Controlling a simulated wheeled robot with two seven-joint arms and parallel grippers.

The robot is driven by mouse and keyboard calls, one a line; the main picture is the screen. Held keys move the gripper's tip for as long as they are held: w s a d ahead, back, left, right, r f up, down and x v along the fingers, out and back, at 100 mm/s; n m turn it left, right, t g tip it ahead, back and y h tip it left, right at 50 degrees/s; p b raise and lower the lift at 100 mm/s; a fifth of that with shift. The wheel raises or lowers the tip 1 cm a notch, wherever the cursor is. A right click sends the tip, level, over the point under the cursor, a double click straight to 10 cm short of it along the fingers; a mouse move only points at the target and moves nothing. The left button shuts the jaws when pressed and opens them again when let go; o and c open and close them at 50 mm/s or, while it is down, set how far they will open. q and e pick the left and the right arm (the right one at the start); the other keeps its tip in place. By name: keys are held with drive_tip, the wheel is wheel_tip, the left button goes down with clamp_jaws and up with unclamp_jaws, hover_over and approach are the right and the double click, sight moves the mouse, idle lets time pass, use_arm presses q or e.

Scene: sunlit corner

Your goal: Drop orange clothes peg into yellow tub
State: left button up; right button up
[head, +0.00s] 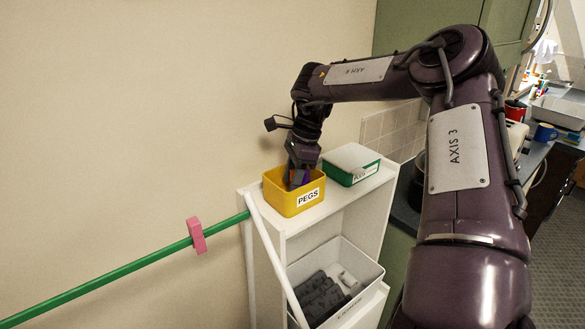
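The yellow tub (283,203), labelled PEGS, stands on top of a white shelf unit near the wall. My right gripper (297,182) points down into the tub's mouth, its fingertips at or below the rim. Small patches of blue, purple and reddish colour show beside the fingers inside the tub. I cannot make out the orange clothes peg for certain, and the fingers and tub wall hide whatever is between the fingertips. I cannot tell whether this gripper is open or shut. My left gripper is not in view.
A green rail (120,271) runs from the left to the shelf, with a pink peg (197,235) clipped on it. A green box with a white lid (350,159) stands right of the tub. A white bin (368,272) with dark items sits on the shelf below.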

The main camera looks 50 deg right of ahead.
drive_tip(key=shift+r, duration=0.55)
drive_tip(key=b+v, duration=0.1)
drive_tip(key=v, duration=1.1)
drive_tip(key=shift+d, duration=0.1)
